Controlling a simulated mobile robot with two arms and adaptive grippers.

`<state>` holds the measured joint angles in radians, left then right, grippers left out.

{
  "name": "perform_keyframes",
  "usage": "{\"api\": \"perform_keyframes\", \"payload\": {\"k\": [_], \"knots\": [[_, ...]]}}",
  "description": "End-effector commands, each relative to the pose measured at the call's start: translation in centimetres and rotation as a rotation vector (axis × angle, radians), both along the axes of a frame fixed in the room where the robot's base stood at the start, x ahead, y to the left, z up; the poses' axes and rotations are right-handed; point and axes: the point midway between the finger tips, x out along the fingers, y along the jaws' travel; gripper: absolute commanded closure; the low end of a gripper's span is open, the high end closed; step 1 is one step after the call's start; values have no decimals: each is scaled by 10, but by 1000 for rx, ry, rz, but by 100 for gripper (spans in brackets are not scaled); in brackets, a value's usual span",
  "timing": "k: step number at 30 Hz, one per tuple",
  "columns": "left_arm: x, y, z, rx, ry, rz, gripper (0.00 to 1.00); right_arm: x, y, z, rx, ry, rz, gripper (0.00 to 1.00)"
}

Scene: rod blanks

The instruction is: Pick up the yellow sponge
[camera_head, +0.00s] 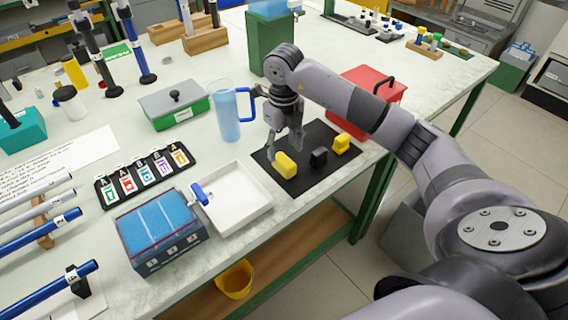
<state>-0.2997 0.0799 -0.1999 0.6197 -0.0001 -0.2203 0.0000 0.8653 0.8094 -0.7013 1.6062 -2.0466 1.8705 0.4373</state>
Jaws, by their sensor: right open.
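A black mat (300,180) lies on the table with three small blocks on it. A yellow block (286,165) is on its left part, a black block (318,158) in the middle and another yellow block (341,144) on the right. Both yellow pieces could be the yellow sponge; I cannot tell which from their look. My right gripper (284,146) points down with open, empty jaws, its fingertips just above and behind the left yellow block. Contact with the block cannot be made out. My left gripper is not in view.
A blue pitcher (228,120) stands close left of my right gripper. A red box (378,84) is behind the mat. A white tray (240,210) and a blue-topped box (158,228) lie to the left. The table's front edge runs close to the mat.

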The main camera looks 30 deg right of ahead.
Motion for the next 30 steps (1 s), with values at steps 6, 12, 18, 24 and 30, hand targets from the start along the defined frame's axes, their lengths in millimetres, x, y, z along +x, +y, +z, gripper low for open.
{"api": "perform_keyframes", "payload": {"k": [6, 12, 18, 24, 30], "knots": [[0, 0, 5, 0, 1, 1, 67, -1, 1, -16, 1, 3, 1, 47], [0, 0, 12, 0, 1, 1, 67, -1, 0, -46, 2, 3, 1, 47], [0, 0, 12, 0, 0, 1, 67, -1, 0, -57, 1, -1, 1, 47], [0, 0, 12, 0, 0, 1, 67, -1, 0, -57, 1, -1, 1, 50], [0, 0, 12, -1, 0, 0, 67, -1, 0, -57, 1, -1, 1, 63]]}}
